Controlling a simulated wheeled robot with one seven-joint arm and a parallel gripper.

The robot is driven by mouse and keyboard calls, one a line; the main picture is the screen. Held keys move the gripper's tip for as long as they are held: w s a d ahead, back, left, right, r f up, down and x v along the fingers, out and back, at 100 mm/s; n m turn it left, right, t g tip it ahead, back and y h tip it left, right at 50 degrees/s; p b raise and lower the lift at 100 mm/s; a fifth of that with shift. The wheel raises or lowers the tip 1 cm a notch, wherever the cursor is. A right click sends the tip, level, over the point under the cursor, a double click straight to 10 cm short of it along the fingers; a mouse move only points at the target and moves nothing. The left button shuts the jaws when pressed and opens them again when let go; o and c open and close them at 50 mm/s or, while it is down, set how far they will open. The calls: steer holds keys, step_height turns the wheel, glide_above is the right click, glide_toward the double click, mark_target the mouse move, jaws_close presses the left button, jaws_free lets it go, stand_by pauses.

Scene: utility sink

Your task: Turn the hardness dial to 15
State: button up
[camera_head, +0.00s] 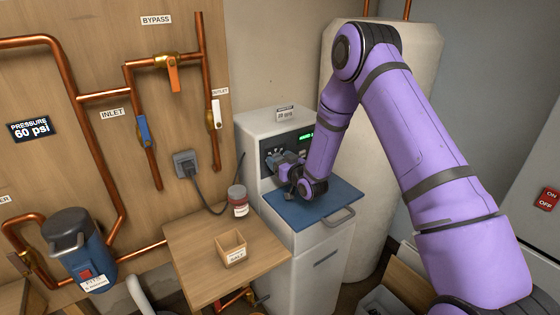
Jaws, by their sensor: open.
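The hardness dial (270,155) is on the dark front panel of the white softener cabinet (253,127), left of a small green-lit display (306,136). Only part of the dial shows, and its setting is too small to read. My gripper (281,165) is at the panel, in front of the dial's right and lower side. Its jaws are open. The fingertips are small and partly hidden by the wrist, so I cannot tell whether they touch the dial. My purple arm reaches in from the right.
A blue lid with a grey handle (343,215) lies just below my gripper. A grey plug (186,163) and copper pipes are on the wall panel.

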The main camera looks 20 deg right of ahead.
steer(key=c, duration=0.9)
steer(key=m, duration=0.4)
steer(key=shift+d+m, duration=0.15)
steer(key=shift+m, duration=0.15)
steer(key=shift+f+m, duration=0.1)
steer(key=shift+m, duration=1.9)
steer(key=o, duration=0.9)
